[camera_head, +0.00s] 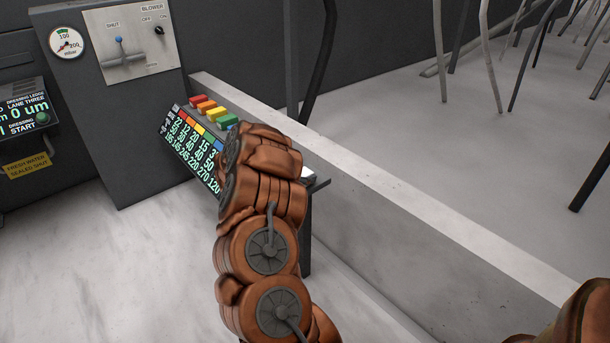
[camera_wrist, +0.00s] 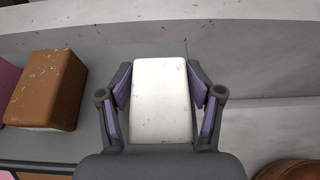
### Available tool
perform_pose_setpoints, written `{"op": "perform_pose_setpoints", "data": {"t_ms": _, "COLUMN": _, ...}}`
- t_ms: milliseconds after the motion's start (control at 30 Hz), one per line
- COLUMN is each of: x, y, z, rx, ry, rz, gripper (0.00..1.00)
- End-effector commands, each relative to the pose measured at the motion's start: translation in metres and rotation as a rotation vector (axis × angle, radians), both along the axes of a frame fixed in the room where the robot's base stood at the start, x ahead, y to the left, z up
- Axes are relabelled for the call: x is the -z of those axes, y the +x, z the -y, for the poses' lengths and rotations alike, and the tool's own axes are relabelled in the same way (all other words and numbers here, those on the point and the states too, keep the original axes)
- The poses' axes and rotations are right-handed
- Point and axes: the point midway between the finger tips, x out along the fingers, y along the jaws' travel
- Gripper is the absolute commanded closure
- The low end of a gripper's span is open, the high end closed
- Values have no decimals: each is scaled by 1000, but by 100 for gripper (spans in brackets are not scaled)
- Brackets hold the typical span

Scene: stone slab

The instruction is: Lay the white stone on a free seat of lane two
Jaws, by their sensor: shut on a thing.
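The white stone (camera_wrist: 160,98), a pale block with rounded corners and small dark specks, sits between the fingers of my gripper (camera_wrist: 162,100) in the wrist view. The purple pads are closed on its left and right sides. Below the stone is a grey ledge (camera_wrist: 95,60); I cannot tell whether the stone touches it. In the head view my copper-coloured arm hides the gripper and most of what lies beneath it. A small white patch shows just right of the arm, and I cannot tell if it is the stone. No seat of lane two can be made out.
A brown block (camera_wrist: 45,88) stands on the ledge left of my gripper. In the head view, red (camera_head: 198,98), orange (camera_head: 206,106), yellow (camera_head: 216,114) and green (camera_head: 227,121) blocks line up above a number board (camera_head: 195,150). A low wall (camera_head: 400,215) runs along the right.

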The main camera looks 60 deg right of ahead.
Motion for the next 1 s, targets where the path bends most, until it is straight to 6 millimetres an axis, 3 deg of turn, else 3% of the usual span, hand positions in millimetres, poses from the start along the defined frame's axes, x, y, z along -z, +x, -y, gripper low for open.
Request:
{"op": "perform_pose_setpoints", "data": {"t_ms": 200, "x": 3, "y": 0, "z": 0, "rx": -1, "ry": 0, "rz": 0, "gripper": 82}}
{"op": "perform_pose_setpoints", "data": {"t_ms": 233, "x": 3, "y": 0, "z": 0, "rx": -1, "ry": 0, "rz": 0, "gripper": 37}}
{"op": "perform_pose_setpoints", "data": {"t_ms": 500, "x": 2, "y": 0, "z": 0, "rx": -1, "ry": 0, "rz": -1, "gripper": 9}}
{"op": "perform_pose_setpoints", "data": {"t_ms": 1000, "x": -3, "y": 3, "z": -5, "rx": -3, "ry": 1, "rz": 1, "gripper": 9}}
